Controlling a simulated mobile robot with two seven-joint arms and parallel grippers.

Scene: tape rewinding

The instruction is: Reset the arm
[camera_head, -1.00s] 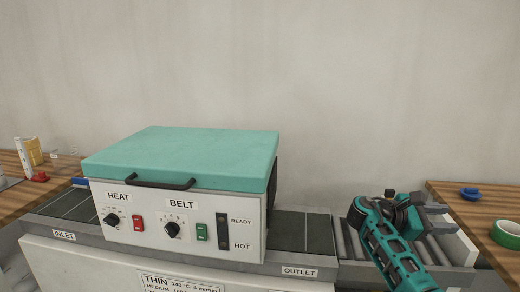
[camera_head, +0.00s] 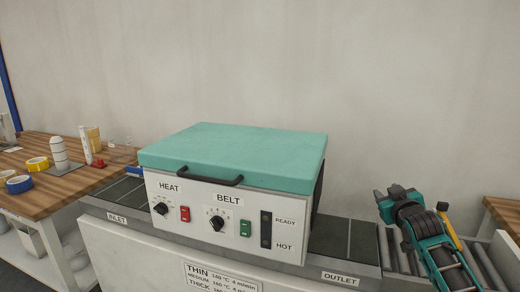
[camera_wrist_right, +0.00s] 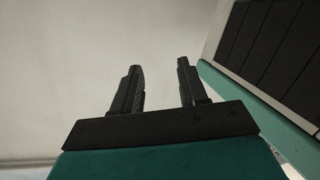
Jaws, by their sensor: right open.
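My right gripper (camera_head: 390,193) is raised at the right of the head view, in front of the roller conveyor beyond the outlet. In the right wrist view its two dark fingers (camera_wrist_right: 160,88) stand apart with nothing between them. My left gripper is not in the head view. The heat machine (camera_head: 228,205), with a teal lid and HEAT and BELT dials, stands in the middle of the head view with its lid down.
A wooden table (camera_head: 60,197) at the left holds a yellow tape roll (camera_head: 37,164), a blue tape roll (camera_head: 19,184) and a white stacked object (camera_head: 59,153). The belt (camera_head: 345,238) by the outlet is bare. Another wooden top (camera_head: 505,212) shows at the right edge.

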